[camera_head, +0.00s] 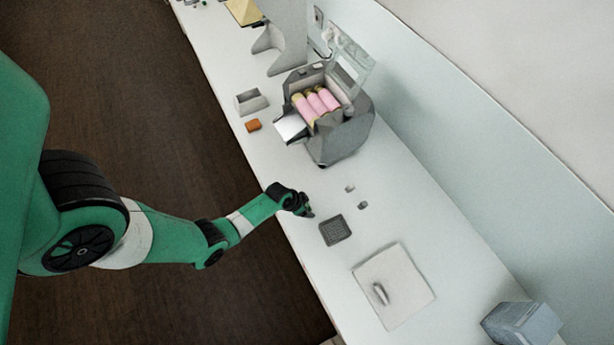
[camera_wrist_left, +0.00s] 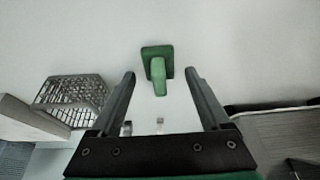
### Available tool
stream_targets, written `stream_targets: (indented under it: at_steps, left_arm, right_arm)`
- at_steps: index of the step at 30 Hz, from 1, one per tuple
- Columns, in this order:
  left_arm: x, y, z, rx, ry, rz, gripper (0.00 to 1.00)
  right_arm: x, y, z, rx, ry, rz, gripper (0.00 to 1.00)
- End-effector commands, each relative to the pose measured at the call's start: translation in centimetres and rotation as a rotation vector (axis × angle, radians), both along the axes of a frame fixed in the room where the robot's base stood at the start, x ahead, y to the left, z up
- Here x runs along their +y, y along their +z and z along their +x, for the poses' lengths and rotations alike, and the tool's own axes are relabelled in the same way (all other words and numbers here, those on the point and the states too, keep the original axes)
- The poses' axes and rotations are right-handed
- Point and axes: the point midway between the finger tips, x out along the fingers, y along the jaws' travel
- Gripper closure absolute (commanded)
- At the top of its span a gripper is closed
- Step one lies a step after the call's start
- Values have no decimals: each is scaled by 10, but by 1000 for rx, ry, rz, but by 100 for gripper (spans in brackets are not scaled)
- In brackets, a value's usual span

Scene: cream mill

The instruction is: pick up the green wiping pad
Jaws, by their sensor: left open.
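The green wiping pad (camera_wrist_left: 157,62) shows in the left wrist view, upper middle. It has a flat square base and a green handle that points toward my gripper. My left gripper (camera_wrist_left: 160,76) is open and empty, with its fingers on either side of the handle in the picture; I see no contact. In the head view my left gripper (camera_head: 303,206) is over the counter near its front edge. I cannot make out the pad there; the gripper seems to hide it. My right gripper is in neither view.
A grey roller mill (camera_head: 345,137) stands behind. Two small grey pieces (camera_head: 350,189) lie between.

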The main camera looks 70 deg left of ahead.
Motion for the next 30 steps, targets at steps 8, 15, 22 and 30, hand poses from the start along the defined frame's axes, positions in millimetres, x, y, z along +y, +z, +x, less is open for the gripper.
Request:
stream_targets:
  at_steps: [8,15,22,30]
  left_arm:
    - [0,2,0,-1,-1,1,56]
    - [0,2,0,-1,-1,1,99]
    - [0,2,0,-1,-1,1,100]
    - [-1,17,1,-1,-3,0,100]
  right_arm:
    - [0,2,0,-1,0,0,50]
    - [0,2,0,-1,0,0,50]
    - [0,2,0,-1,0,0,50]
    - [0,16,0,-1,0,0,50]
